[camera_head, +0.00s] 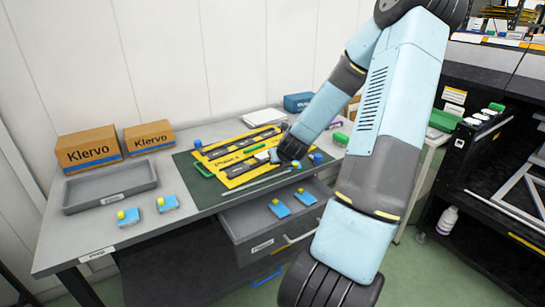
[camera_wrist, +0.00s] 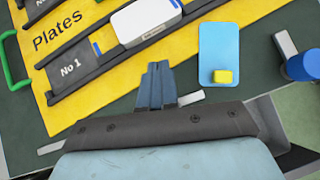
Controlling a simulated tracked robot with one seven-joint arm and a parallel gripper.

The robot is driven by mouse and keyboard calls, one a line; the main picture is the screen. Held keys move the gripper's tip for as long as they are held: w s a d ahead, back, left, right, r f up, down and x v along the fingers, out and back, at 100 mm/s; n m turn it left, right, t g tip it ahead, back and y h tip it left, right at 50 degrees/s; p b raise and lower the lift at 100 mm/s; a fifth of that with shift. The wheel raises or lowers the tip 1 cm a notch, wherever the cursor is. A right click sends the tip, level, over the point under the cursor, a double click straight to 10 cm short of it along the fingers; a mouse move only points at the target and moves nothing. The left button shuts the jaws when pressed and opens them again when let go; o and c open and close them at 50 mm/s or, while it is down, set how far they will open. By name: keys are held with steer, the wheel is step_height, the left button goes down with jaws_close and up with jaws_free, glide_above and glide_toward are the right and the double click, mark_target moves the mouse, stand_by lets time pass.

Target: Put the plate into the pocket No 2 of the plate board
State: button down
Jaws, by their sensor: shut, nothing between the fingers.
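A light blue plate with a yellow knob (camera_wrist: 214,45) lies at the right end of the yellow plate board (camera_wrist: 75,68), partly over the dark green mat. My gripper (camera_wrist: 157,70) is shut and empty, left of this plate and apart from it. The board also shows in the head view (camera_head: 232,184), with several dark rails. The front rail reads "No 1" (camera_wrist: 75,72); a white block with blue edges (camera_wrist: 145,20) sits on it. No "No 2" label is readable. Two similar plates (camera_head: 128,217) (camera_head: 167,203) lie on the table.
An open drawer (camera_head: 250,222) below the table front holds two more blue plates (camera_head: 279,208). A grey tray (camera_head: 110,187) and two Klervo boxes (camera_head: 88,149) stand at the left. A blue cylinder (camera_wrist: 302,66) stands right of the board. A thin rod (camera_head: 262,179) lies along its front.

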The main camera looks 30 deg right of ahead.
mark_target(266, 155)
steer(key=shift+w+d+f, duration=0.15)
steer(key=shift+w+d, duration=0.05)
steer(key=shift+w, duration=0.9)
steer(key=shift+w+d+f, duration=0.15)
steer(key=shift+w+d, duration=0.05)
steer(key=shift+w, duration=0.95)
steer(key=shift+w, duration=0.1)
steer(key=shift+w+d, duration=0.2)
steer(key=shift+w, duration=0.65)
steer(key=shift+r, duration=0.15)
steer(key=shift+w, duration=0.1)
